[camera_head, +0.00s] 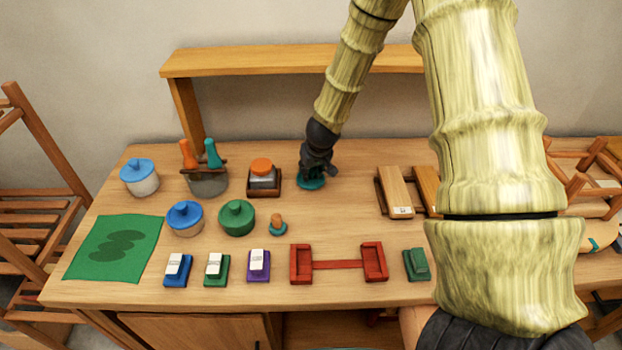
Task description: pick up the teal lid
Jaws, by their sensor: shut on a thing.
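The teal lid (311,183) is a small, dark teal round piece towards the back middle of the table. My gripper (316,171) points down over it and is shut on it; the fingers hide its top. The lid's rim shows just below the fingers. I cannot tell whether it touches the table or is slightly above it.
An orange-topped jar in a wooden holder (263,178) stands close left of my gripper. A small teal piece with an orange knob (278,226) lies in front. Green (237,218) and blue (185,218) lidded pots stand front left. Wooden blocks (395,192) lie right. A shelf (290,61) spans behind.

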